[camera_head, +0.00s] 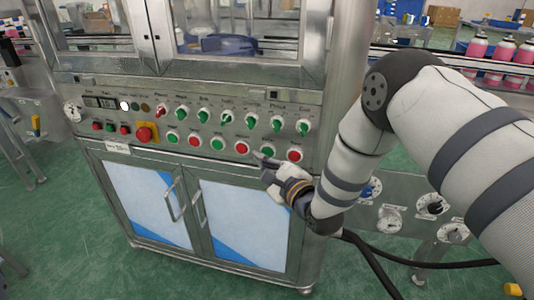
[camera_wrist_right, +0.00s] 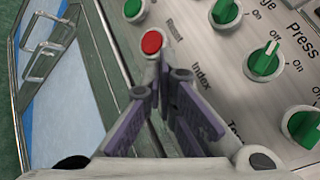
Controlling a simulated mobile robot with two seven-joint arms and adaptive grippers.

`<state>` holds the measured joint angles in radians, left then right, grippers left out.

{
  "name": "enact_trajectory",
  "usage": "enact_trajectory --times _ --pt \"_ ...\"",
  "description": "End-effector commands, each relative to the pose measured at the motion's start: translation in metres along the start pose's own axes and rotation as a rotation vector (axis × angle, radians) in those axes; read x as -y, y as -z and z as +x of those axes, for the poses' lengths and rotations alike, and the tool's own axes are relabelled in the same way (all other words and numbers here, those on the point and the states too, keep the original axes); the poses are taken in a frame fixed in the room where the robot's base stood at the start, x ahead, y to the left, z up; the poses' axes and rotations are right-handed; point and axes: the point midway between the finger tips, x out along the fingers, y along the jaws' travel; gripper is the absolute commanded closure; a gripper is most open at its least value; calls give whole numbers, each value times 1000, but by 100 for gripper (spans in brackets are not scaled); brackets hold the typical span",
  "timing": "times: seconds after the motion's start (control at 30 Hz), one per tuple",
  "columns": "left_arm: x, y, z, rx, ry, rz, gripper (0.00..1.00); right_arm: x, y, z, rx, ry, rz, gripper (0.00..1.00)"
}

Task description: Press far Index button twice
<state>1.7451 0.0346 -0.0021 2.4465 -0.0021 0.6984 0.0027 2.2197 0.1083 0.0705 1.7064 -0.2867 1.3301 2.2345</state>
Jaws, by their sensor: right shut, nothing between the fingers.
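The control panel (camera_head: 210,120) carries a lower row of green and red push buttons. A red button (camera_head: 241,147) sits just left of my right gripper (camera_head: 262,160); a green button (camera_head: 268,152) is partly covered at its tip. Another red button (camera_head: 294,155) is to the right. In the right wrist view, the printed Index label (camera_wrist_right: 201,76) is beside the fingertips of my right gripper (camera_wrist_right: 160,80). The fingers are shut and empty, pointing along the panel. The control at that label is hidden behind them. Contact cannot be told. My left gripper is not in view.
Green rotary knobs (camera_head: 225,117) form a row above the buttons. A red emergency stop on a yellow plate (camera_head: 147,134) is at the left. Cabinet doors with handles (camera_head: 172,200) are below. A side panel with dials (camera_head: 390,218) stands right of the cabinet.

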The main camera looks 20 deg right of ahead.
Motion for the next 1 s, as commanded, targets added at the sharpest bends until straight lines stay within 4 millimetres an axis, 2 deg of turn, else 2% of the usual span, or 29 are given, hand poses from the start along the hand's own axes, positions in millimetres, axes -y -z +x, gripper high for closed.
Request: enact_trajectory --times 1.0 --pt "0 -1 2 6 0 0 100 5 4 6 0 0 0 100"
